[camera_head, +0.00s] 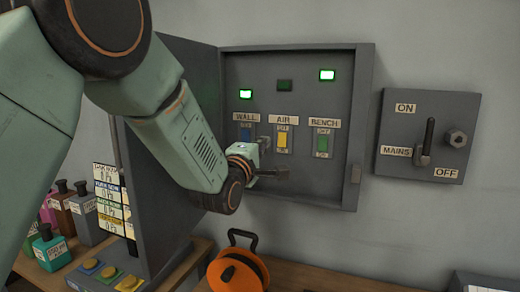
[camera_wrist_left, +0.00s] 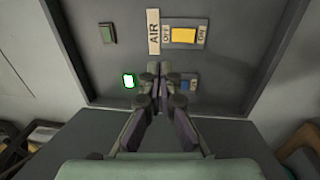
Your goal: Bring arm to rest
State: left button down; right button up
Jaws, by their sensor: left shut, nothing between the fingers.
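My left arm comes in from the left in the head view. Its gripper (camera_head: 272,160) is in front of the open grey switch box (camera_head: 310,188), by the lower left of its panel. In the left wrist view the gripper (camera_wrist_left: 164,70) is shut with nothing between its fingers. It partly covers the blue WALL switch (camera_wrist_left: 188,82), which also shows in the head view (camera_head: 246,134). The yellow AIR switch (camera_head: 282,140) and green BENCH switch (camera_head: 322,143) are to its right. I cannot tell whether the fingertips touch the panel. My right gripper is not in view.
Green lamps glow above WALL (camera_head: 246,94) and BENCH (camera_head: 326,75); the AIR lamp (camera_head: 284,85) is dark. The box door (camera_head: 165,150) stands open at left. A mains lever (camera_head: 425,142) is at right. An orange reel (camera_head: 238,272) and several bottles (camera_head: 85,212) are below.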

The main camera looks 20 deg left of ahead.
pick_arm(q)
jog(key=shift+s+d+r, duration=0.1)
jog(key=shift+s+d, duration=0.05)
jog(key=shift+s, duration=0.5)
jog(key=shift+a, duration=0.2)
jog(key=shift+d, duration=0.1)
